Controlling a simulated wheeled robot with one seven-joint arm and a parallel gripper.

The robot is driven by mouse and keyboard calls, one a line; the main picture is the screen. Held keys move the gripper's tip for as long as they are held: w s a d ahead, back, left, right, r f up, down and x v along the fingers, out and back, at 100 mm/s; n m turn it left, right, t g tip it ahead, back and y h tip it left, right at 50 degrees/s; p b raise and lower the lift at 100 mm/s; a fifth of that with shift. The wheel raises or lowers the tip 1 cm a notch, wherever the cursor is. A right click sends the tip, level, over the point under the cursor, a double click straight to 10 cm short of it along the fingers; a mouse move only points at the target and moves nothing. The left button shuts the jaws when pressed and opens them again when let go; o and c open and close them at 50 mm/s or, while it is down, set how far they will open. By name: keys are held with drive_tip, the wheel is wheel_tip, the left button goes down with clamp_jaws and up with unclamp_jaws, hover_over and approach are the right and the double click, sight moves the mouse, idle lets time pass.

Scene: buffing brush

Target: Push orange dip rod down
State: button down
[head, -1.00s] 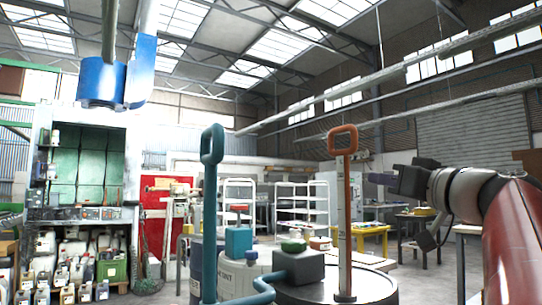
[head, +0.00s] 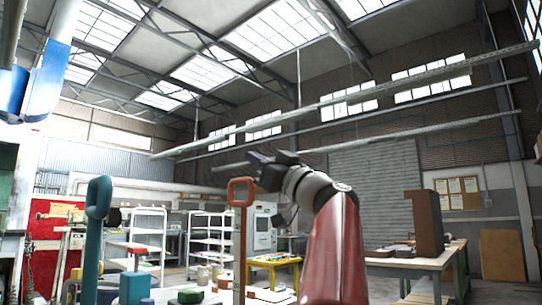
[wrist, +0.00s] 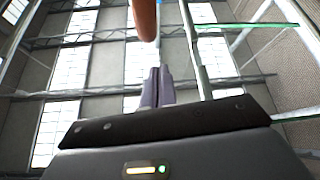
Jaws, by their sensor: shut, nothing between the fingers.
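The orange dip rod (head: 242,194) stands upright with its loop handle at the top, left of my arm in the head view. An orange part, likely the rod's handle (wrist: 145,18), shows at the top edge just beyond the fingertips. The rod's lower end is out of view below.
A teal upright handle (head: 98,200) stands left of the rod. Teal and green-topped items (head: 190,296) sit low between them. White shelves (head: 205,240), a yellow table (head: 272,264) and a workbench (head: 425,260) stand farther back.

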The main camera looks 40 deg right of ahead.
drive_tip(key=shift+w+d+f, duration=0.1)
drive_tip(key=shift+d+f, duration=0.05)
drive_tip(key=shift+f, duration=0.65)
drive_tip(key=shift+w+d+f, duration=0.1)
drive_tip(key=shift+d+f, duration=0.05)
drive_tip(key=shift+f, duration=0.6)
drive_tip(key=shift+b, duration=0.3)
